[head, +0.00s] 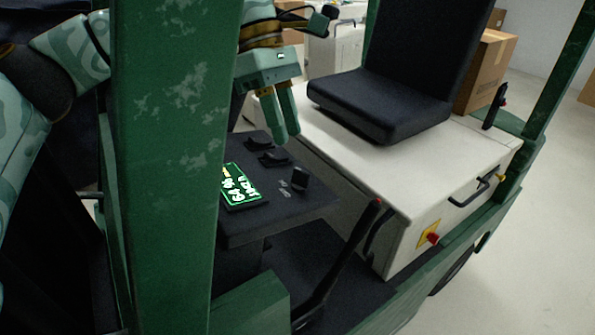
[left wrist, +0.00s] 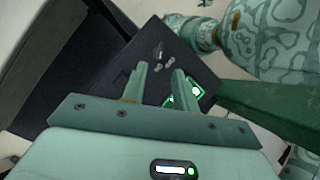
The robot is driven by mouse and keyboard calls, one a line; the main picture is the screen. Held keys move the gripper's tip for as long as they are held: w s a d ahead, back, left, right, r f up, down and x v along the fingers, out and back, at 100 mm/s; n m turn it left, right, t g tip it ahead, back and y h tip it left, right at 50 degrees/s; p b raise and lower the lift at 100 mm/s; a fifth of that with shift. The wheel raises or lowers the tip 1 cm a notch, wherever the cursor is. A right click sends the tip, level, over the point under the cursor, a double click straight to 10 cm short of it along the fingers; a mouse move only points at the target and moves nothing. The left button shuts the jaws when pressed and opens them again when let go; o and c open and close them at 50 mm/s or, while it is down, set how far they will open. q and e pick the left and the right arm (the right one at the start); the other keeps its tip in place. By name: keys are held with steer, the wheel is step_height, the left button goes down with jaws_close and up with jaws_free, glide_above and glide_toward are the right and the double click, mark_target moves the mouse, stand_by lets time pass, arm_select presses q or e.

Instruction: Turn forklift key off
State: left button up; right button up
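The forklift's key (head: 299,180) is a small dark knob on the right part of the black dashboard (head: 315,205), with small white lettering beside it. In the left wrist view the key (left wrist: 158,50) shows just beyond the gap between the fingertips. My left gripper (head: 287,137) points down above the dashboard's far edge, to the upper left of the key in the head view. In the left wrist view its two green fingers (left wrist: 160,68) stand apart with nothing between them, so it is open and not touching the key. My right gripper is out of view.
A lit green display (head: 238,186) and dark knobs (head: 266,150) share the dashboard. A thick green post (head: 165,170) blocks the left of the head view. A red-tipped lever (head: 345,250) rises in front. The black seat (head: 385,100) and white body (head: 440,175) lie right.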

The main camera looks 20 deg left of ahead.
mark_target(299, 169)
arm_select(q)
steer(key=b+x, duration=0.1)
steer(key=x, duration=0.6)
steer(key=shift+s+d+f, duration=0.1)
steer(key=shift+d+f, duration=0.05)
steer(key=shift+f, duration=0.05)
jaws_close()
